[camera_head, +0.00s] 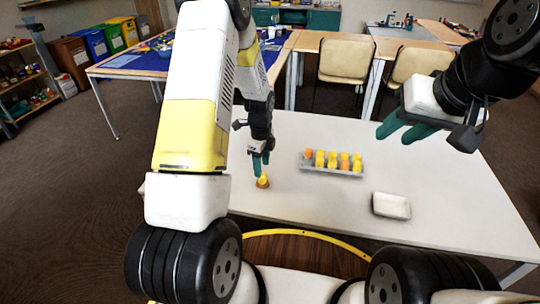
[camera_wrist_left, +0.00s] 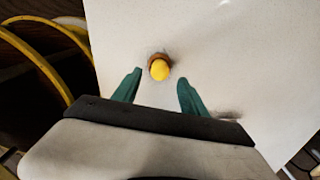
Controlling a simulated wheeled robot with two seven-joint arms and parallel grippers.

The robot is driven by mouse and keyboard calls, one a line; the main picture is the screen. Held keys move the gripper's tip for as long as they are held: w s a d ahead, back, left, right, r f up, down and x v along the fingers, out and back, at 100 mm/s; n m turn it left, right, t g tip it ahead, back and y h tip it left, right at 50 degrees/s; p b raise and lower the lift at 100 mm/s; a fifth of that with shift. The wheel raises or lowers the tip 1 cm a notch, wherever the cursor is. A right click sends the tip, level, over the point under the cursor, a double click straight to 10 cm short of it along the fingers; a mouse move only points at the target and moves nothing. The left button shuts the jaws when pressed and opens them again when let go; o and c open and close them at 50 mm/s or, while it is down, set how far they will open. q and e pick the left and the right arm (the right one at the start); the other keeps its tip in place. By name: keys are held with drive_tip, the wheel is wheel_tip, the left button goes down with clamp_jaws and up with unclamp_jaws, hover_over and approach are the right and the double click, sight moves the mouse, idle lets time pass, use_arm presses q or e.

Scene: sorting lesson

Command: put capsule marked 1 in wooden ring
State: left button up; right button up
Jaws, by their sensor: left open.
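A yellow capsule (camera_head: 263,178) stands in a small brown wooden ring (camera_head: 262,185) on the white table, near its left front. In the left wrist view the yellow capsule (camera_wrist_left: 159,70) shows inside the brown ring (camera_wrist_left: 158,58); no number is readable on it. My left gripper (camera_head: 261,160) is just above the capsule, pointing down. It is open and empty; in the left wrist view its fingertips (camera_wrist_left: 158,75) are apart, on either side of the capsule and not touching it. My right gripper (camera_head: 402,128) is raised at the right, its green fingers apart and empty.
A grey rack (camera_head: 333,171) holds several yellow and orange capsules, their marks too small to read. An empty-looking white tray (camera_head: 391,206) lies to its right. The white table (camera_head: 300,205) is bare between the ring and the tray. Chairs and other tables stand behind.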

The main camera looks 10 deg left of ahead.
use_arm(q)
wheel_tip(320, 180, up, 17)
drive_tip(key=s+n+t, duration=0.1)
drive_tip(key=s+n, duration=0.2)
drive_tip(key=n, duration=0.1)
drive_tip(key=s+d+r+n+t+h, duration=0.2)
drive_tip(key=s+r+n+t, duration=0.3)
drive_tip(key=s+r+n, duration=1)
drive_tip(key=s+r, duration=0.2)
drive_tip(key=s, duration=0.4)
drive_tip(key=shift+d+n, duration=0.15)
drive_tip(key=shift+n, duration=0.25)
